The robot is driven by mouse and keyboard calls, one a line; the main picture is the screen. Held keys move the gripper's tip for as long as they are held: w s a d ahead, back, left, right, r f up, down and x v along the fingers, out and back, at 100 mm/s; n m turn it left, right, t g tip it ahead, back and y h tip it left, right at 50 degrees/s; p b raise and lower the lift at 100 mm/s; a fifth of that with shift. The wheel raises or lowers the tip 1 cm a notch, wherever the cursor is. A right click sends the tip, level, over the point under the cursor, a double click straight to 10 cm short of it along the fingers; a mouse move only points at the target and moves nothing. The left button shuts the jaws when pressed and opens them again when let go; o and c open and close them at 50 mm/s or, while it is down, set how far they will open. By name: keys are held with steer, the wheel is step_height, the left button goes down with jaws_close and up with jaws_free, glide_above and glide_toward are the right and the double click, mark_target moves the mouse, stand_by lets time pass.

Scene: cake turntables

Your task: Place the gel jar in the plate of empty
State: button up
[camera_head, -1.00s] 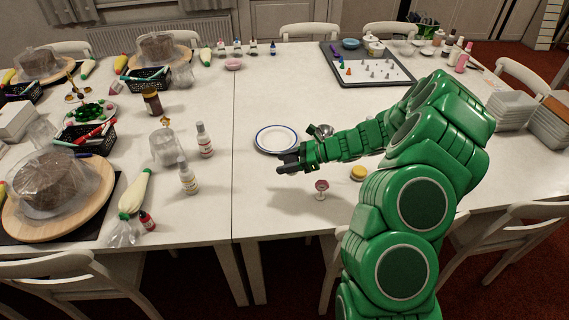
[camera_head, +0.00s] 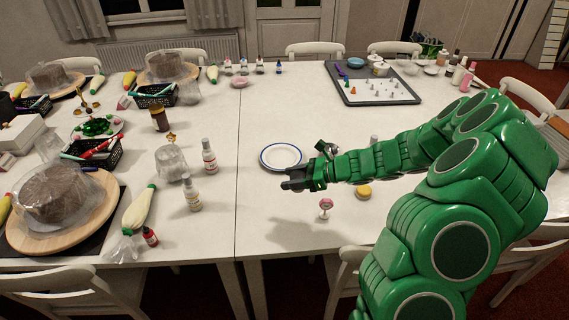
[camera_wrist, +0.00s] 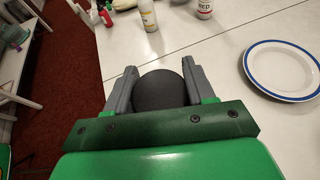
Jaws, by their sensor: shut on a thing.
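A white plate with a blue rim (camera_head: 282,149) lies on the table and looks empty. It also shows at the right of the wrist view (camera_wrist: 287,70). My gripper (camera_head: 290,181) is just in front of the plate in the head view, apparently above the table. In the wrist view my gripper (camera_wrist: 160,72) is shut on a dark, round-topped thing (camera_wrist: 160,90), which I take to be the gel jar. Only its dark top shows; its sides and any label are hidden. The held thing is beside the plate, not over it.
Two bottles, one (camera_head: 209,157) behind the other (camera_head: 192,194), stand left of the plate. The table front is mostly clear.

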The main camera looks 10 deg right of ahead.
steer(key=w+a+m+t+h, duration=0.1)
steer(key=w+m+t+h, duration=0.3)
steer(key=w, duration=1)
steer(key=m+t, duration=0.1)
steer(key=m, duration=0.1)
glide_above(278, 157)
steer(key=shift+y, duration=0.3)
steer(key=shift+f, duration=4.8)
steer(key=shift+f+t, duration=0.3)
steer(key=shift+f, duration=1.25)
steer(key=shift+f, duration=0.15)
steer(key=o, duration=1.1)
steer(key=shift+c, duration=0.2)
